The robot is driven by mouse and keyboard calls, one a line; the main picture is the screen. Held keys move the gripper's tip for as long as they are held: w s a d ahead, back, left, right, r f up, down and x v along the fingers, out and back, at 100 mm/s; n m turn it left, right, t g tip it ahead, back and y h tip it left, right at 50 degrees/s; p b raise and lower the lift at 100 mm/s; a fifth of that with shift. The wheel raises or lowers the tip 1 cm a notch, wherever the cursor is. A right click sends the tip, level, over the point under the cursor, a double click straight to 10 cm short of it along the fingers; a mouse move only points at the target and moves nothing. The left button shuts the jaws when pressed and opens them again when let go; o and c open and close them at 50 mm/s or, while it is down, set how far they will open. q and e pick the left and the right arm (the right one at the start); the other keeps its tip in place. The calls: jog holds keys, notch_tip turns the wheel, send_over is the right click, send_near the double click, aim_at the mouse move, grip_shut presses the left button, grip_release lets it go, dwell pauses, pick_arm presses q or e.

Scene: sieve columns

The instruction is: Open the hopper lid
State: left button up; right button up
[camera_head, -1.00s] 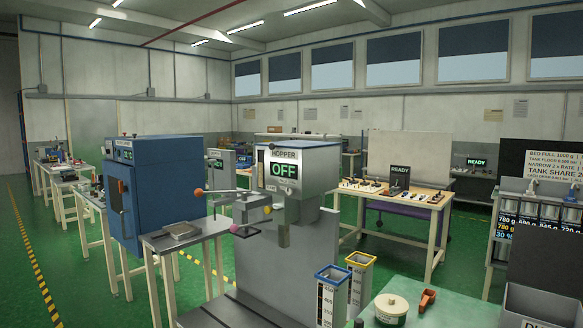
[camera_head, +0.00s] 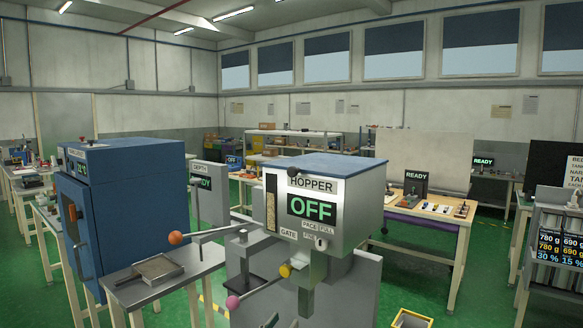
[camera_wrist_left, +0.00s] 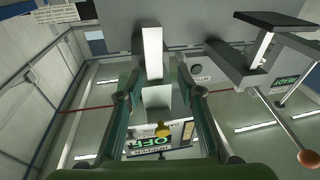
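The hopper (camera_head: 340,226) is a grey box with an OFF display, in the middle of the head view. Its blue lid (camera_head: 335,166) lies flat and closed on top, with a small dark knob (camera_head: 293,172) at its front edge. My right gripper is not in view.
A lever with an orange ball (camera_head: 175,238) and a rod with a pink ball (camera_head: 233,302) stick out left of the hopper. A yellow knob (camera_head: 285,270) sits below its front. A blue cabinet (camera_head: 125,210) stands left, with a tray (camera_head: 152,270) on a table between.

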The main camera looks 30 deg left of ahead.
pick_arm(q)
notch_tip(320, 180, up, 19)
jog(key=a+t+h, duration=0.1)
jog(key=t, duration=0.3)
jog(key=m+t+h+p, duration=0.1)
jog(key=m+t+h, duration=0.1)
jog(key=t+h, duration=0.1)
send_near(291, 173)
jog(key=p+x, duration=0.4)
jog(key=x, duration=0.5)
jog(key=shift+w+a+r+p, duration=0.1)
jog(key=shift+w+r+p, duration=0.15)
jog(key=shift+p, duration=0.15)
jog(key=shift+w+r, duration=0.35)
jog(key=shift+w, duration=0.1)
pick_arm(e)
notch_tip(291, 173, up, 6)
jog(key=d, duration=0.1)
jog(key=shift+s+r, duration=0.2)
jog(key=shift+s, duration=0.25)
pick_arm(q)
jog(key=shift+c, duration=0.7)
grip_shut()
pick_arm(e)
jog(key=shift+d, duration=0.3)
